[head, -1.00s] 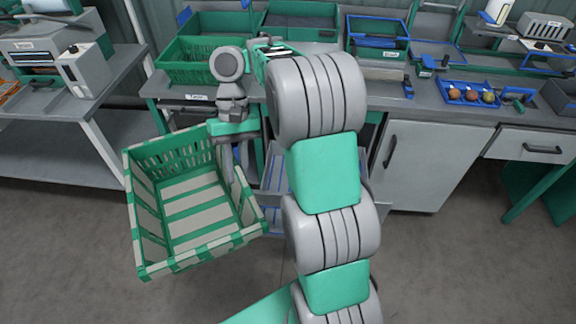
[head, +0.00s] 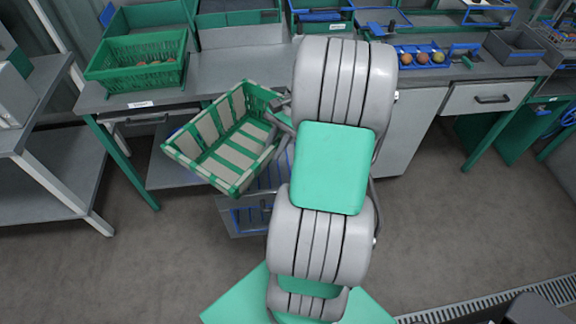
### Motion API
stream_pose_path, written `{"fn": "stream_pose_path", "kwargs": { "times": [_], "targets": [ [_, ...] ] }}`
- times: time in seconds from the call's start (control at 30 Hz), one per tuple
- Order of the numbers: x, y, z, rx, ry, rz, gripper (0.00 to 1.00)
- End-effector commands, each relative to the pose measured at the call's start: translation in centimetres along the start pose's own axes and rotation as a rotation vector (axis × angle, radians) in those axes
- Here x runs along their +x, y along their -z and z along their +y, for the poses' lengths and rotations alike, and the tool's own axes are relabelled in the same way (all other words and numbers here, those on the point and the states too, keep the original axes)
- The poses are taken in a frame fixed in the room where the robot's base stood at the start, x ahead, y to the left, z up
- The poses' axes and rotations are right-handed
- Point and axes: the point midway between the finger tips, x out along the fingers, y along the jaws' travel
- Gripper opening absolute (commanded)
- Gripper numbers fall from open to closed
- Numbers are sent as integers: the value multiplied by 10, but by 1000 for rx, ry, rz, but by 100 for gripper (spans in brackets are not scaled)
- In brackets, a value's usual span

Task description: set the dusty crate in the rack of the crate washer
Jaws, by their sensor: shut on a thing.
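The dusty crate (head: 201,172) is green with broad pale beige-grey patches over its walls and floor slats. It looks empty and hangs tilted in front of the bench, left of my arm. My gripper (head: 281,118) is shut on its right side; the arm hides most of the jaws. Below the crate, a low grey frame with blue edges (head: 250,217) stands partly hidden by the crate and my arm. I cannot tell whether this is the washer rack.
The grey bench (head: 225,70) runs behind the crate. On it are a green crate with produce (head: 138,77), a blue tray of tomatoes (head: 420,64) and a grey bin (head: 515,50). A grey table (head: 35,105) stands at left. The floor in front is clear.

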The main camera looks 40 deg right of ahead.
Motion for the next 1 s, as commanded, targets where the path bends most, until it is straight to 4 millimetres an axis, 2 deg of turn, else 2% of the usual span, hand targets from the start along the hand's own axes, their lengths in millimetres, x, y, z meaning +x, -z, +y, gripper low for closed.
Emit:
{"fn": "stream_pose_path", "kwargs": {
  "times": [0.2,0.27,0.4,0.5,0.63,0.7,1.0],
  "targets": [
    [27,77,6,494,190,129,0],
    [35,98,4,599,235,154,0],
    [75,137,8,725,293,178,0],
    [105,154,14,749,304,183,0],
    [136,168,20,757,309,186,0],
    [145,172,23,757,310,188,0],
    [166,181,27,757,310,189,0]
  ]
}}
